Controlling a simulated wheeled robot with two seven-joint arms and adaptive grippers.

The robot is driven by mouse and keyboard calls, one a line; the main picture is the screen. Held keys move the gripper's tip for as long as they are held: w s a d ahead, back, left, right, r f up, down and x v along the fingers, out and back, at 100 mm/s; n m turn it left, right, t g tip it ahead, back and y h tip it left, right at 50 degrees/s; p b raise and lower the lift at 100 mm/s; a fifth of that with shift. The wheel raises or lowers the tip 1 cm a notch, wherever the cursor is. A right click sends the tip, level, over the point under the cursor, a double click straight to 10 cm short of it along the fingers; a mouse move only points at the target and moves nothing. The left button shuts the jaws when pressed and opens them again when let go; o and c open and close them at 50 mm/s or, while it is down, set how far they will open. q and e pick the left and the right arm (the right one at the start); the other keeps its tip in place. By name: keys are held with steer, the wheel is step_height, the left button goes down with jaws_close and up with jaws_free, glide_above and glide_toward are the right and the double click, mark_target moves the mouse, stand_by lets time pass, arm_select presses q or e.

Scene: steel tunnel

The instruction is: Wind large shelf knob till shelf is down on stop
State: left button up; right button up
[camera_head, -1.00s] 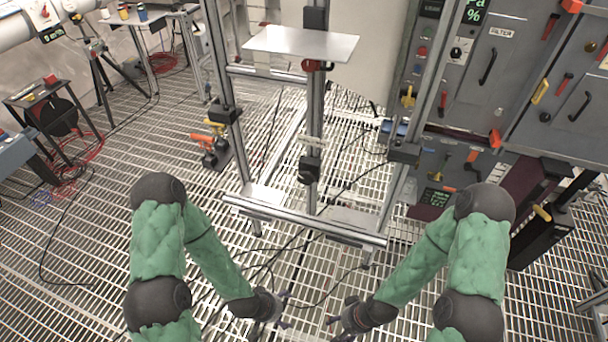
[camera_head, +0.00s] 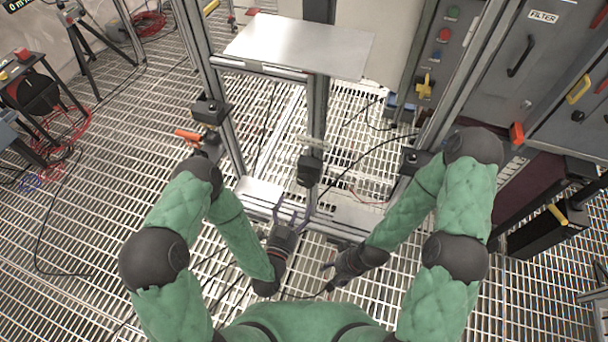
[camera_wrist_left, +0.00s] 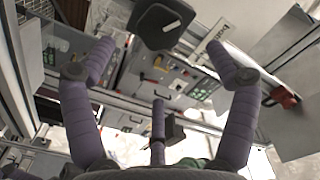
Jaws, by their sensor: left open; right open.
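The shelf (camera_head: 300,45) is a flat pale plate on the upright centre post, high above the frame's foot. A red knob (camera_wrist_left: 283,97) shows beside the shelf plate (camera_wrist_left: 303,65) in the left wrist view; the shelf hides it in the head view. A black block (camera_head: 310,168), perhaps the stop, sits lower on the post. My left gripper (camera_head: 288,214) is open and empty, fingers pointing up, below the block and apart from the knob. Its spread fingers (camera_wrist_left: 160,62) also show in the left wrist view. My right gripper (camera_head: 329,276) is open and empty, lower and to the right.
Metal uprights with black brackets (camera_head: 210,110) (camera_head: 414,160) flank the post. Grey cabinets with handles (camera_head: 520,55) stand at the right. An orange-handled tool (camera_head: 188,136) is left of the frame. Cables lie on the grated floor (camera_head: 90,220).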

mark_target(305, 183)
arm_select(q)
steer(key=b+x, duration=0.2)
steer(key=x, duration=0.8)
steer(key=shift+w, duration=0.15)
steer(key=shift+c, duration=0.3)
steer(key=c, duration=1.1)
